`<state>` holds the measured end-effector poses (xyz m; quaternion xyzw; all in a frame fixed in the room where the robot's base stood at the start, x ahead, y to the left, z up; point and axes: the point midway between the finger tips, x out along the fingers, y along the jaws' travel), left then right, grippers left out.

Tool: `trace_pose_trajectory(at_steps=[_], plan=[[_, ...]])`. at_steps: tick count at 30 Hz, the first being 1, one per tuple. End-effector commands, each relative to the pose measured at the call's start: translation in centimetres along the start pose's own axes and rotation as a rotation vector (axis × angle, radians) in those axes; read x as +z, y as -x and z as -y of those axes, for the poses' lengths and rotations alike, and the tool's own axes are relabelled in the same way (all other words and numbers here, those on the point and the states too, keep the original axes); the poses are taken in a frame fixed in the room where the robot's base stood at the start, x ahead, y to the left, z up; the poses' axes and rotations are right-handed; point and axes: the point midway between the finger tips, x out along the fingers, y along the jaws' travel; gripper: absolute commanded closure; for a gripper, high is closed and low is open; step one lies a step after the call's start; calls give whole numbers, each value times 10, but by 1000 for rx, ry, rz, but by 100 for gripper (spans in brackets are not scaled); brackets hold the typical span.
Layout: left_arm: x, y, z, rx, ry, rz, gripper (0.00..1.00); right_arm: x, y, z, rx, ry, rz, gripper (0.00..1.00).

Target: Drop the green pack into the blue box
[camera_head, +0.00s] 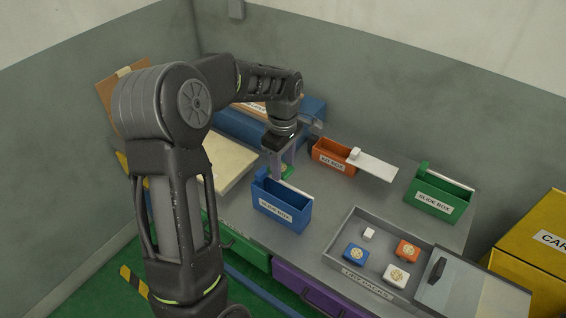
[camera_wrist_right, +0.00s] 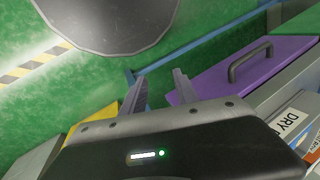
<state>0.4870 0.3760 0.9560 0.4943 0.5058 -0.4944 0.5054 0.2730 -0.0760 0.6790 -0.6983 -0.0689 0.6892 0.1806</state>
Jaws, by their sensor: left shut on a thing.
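The blue box (camera_head: 281,212), labelled as a slide box, stands on the grey table with its open top facing up and a white lid edge at its back. My left gripper (camera_head: 282,172) points down just behind the blue box. It is shut on the green pack (camera_head: 288,171), of which only a small part shows between and beside the fingers. I cannot tell whether the pack touches the table. My right gripper (camera_wrist_right: 158,88) shows only in the right wrist view, its two fingers apart with nothing between them.
An orange box (camera_head: 333,158) with a white lid and a green box (camera_head: 434,196) stand behind and right. A grey tray (camera_head: 343,262) at the front holds several small packs. A yellow carton (camera_head: 540,235) is at the far right. A purple drawer (camera_wrist_right: 225,68) lies near my right gripper.

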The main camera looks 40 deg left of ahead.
Motion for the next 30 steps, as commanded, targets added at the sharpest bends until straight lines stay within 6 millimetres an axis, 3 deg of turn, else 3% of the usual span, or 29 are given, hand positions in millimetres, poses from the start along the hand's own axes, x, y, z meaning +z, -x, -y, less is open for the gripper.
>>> trace_pose_trajectory(at_steps=[21,30], plan=[[0,-65,0,-1,-1,0,94,-5,-40,-12,-14,10,-12,64],[0,-80,0,1,-1,0,94,-6,-50,-14,-16,11,-14,64]])
